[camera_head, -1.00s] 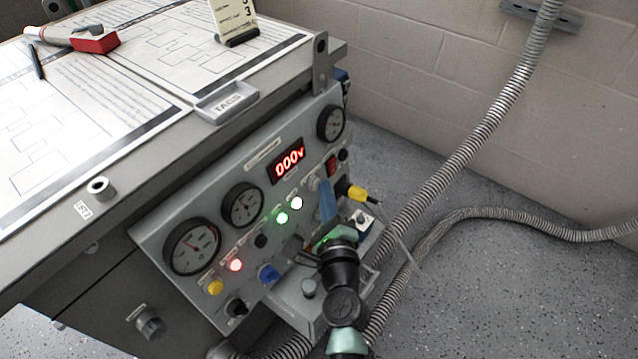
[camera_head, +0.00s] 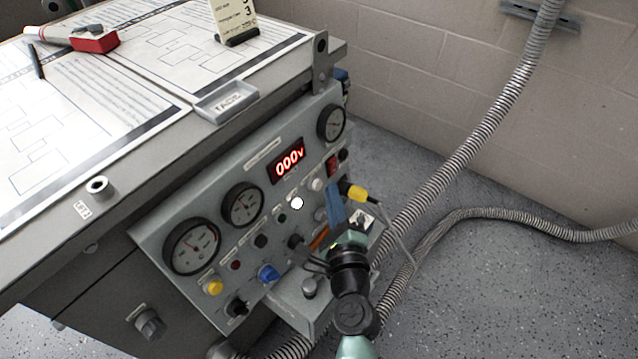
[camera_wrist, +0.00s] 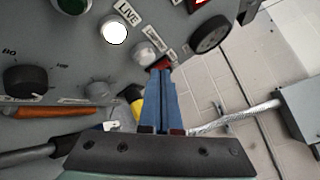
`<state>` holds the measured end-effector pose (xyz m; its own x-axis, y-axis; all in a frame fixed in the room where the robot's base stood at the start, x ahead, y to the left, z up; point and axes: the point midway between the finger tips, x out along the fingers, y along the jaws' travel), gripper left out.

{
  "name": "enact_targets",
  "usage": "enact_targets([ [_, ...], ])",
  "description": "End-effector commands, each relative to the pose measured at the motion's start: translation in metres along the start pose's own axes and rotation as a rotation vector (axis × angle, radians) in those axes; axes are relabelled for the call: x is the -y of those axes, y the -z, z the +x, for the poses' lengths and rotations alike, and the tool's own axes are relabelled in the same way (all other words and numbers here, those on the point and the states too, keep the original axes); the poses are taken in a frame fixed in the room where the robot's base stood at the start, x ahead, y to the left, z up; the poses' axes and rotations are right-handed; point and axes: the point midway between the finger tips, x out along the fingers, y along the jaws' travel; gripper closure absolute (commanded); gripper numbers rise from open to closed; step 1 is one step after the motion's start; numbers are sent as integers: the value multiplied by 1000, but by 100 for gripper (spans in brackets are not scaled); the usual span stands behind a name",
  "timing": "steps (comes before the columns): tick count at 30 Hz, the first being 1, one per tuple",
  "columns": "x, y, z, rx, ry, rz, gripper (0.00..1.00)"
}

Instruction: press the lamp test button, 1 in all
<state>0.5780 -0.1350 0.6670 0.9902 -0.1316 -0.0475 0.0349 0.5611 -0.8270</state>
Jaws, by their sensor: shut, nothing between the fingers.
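A round pale button (camera_head: 316,184) sits on the grey sloped panel, right of the lit white lamp (camera_head: 297,203). It also shows in the wrist view (camera_wrist: 145,52), with a small label beside it that I cannot read surely; it seems to be the lamp test button. My gripper (camera_head: 333,189) has blue fingers, shut and empty. In the wrist view its fingertips (camera_wrist: 160,66) are just right of and below the pale button, seemingly apart from it. The red lamp (camera_head: 235,265) and green lamp (camera_head: 282,217) are dark.
The red display (camera_head: 288,160) reads 000v. A red switch (camera_head: 332,165), a yellow plug (camera_head: 357,193), a black knob (camera_head: 297,241) and a blue knob (camera_head: 268,273) are close by. A ledge (camera_head: 300,308) juts out below the panel. Conduits run at the right.

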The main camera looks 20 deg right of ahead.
Motion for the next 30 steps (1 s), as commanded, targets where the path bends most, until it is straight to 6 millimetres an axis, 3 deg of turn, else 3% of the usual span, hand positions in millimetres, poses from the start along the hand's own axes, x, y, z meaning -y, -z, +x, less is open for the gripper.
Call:
enact_targets([
  [15,23,24,-32,-2,2,-1,100],
  [30,24,25,-34,-1,1,0,100],
])
